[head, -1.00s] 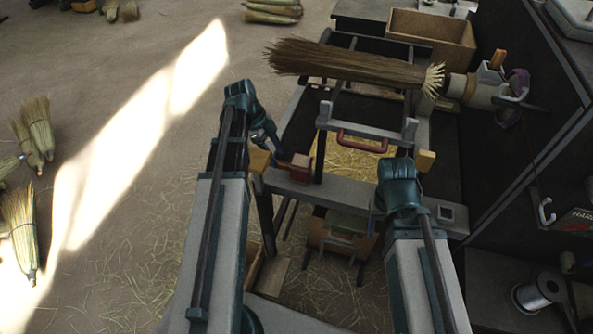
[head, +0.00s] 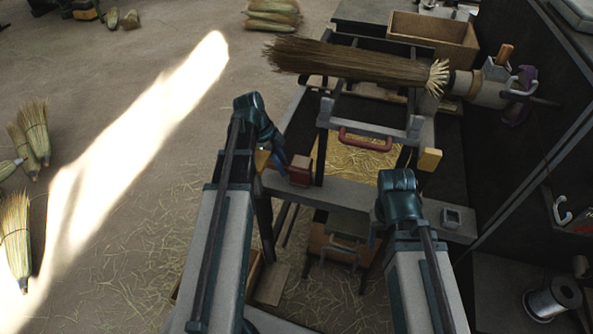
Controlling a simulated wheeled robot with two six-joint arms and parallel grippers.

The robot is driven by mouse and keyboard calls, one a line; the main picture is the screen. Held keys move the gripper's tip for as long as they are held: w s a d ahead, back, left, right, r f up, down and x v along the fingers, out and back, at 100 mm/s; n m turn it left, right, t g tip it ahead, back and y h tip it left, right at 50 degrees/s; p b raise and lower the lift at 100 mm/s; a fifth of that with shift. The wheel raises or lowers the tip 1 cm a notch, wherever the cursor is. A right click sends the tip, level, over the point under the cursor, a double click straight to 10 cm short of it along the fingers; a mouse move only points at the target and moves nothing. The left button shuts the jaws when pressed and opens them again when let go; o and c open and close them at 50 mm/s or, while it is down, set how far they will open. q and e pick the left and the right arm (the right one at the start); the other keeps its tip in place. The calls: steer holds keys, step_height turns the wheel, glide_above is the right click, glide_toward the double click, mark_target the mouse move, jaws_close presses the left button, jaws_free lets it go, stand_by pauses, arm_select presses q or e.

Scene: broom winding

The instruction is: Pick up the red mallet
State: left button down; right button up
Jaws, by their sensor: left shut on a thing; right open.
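The red mallet's block-shaped head (head: 300,170) is at the left end of the grey bench beam, just right of my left gripper. My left gripper (head: 277,162) is shut on the mallet, though its fingers and the grip are small and partly hidden by the wrist. I cannot tell whether the mallet touches the beam. My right gripper (head: 373,233) is open near the front edge of the beam, apart from the mallet; its fingers are mostly hidden by its wrist.
A straw broom (head: 350,65) lies across the frame behind, its bound end at the winding head. A red handle (head: 365,140) and a yellow block (head: 430,160) are near the beam. A wire spool (head: 552,298) stands at right. Open floor lies left.

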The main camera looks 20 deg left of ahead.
mark_target(287, 165)
stand_by(0.5)
arm_select(q)
steer(key=shift+r+p, duration=0.8)
step_height(287, 165, up, 3)
steer(key=p, duration=0.2)
steer(key=shift+a+f+p, duration=0.1)
steer(key=shift+f+p, duration=0.1)
steer(key=shift+p, duration=0.15)
steer(key=s+a, duration=0.1)
steer(key=a, duration=1.6)
steer(key=shift+a+f+b, duration=0.35)
steer(key=shift+a+b, duration=0.05)
steer(key=c, duration=1.4)
jaws_free()
steer(key=shift+c, duration=0.2)
jaws_close()
